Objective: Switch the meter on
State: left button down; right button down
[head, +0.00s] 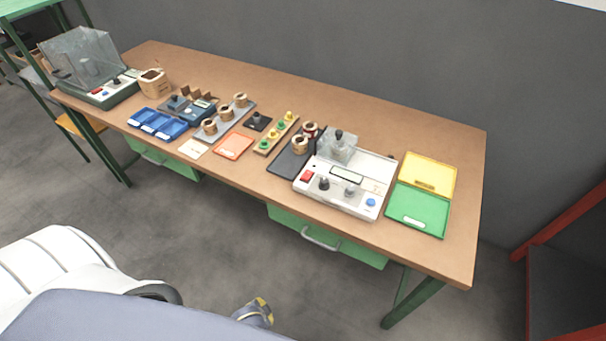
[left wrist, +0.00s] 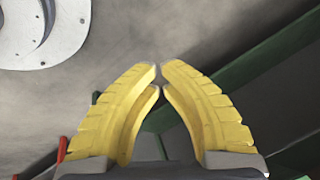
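The white meter (head: 345,184) stands on the right half of the table. It has a red switch (head: 307,176) at its front left, a small display, dark and grey knobs and a blue button. A clear box with a dark knob stands at its back. Whether the switch is on is too small to tell. My left gripper (head: 262,309) is low in the head view, in front of the table and away from the meter. In the left wrist view its yellow fingers (left wrist: 159,73) nearly meet at the tips, with nothing between them. My right gripper is out of view.
Yellow (head: 428,171) and green (head: 406,218) trays lie right of the meter. A black mat (head: 284,163) with coils is at its left. Blue bins (head: 157,124) and another device with a clear cover (head: 84,58) are farther left. A green drawer (head: 345,245) hangs below the table's front edge.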

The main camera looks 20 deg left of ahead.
pick_arm(q)
jog(key=w+a+r+t+y, duration=0.15)
jog(key=w+r, duration=0.25)
jog(key=r, duration=0.9)
jog(key=w+a+r+t, duration=0.1)
jog(key=w+r+t, duration=0.3)
jog(key=r, duration=0.8)
jog(key=n+t+h, duration=0.4)
jog(key=t+h, duration=0.1)
jog(key=t, duration=0.3)
send_near(307, 175)
jog(key=shift+y, duration=0.25)
jog(key=s+f, duration=0.1)
jog(key=s+d+f, duration=0.1)
jog(key=s, duration=0.1)
jog(key=shift+s+d, duration=0.15)
jog(key=shift+w+r+t, duration=0.25)
jog(key=shift+r+t, duration=0.3)
jog(key=shift+w+a+r+n+t, duration=0.2)
jog(key=shift+a+r+n+t, duration=0.4)
jog(key=shift+r+n+t, duration=0.2)
jog(key=shift+x, duration=5)
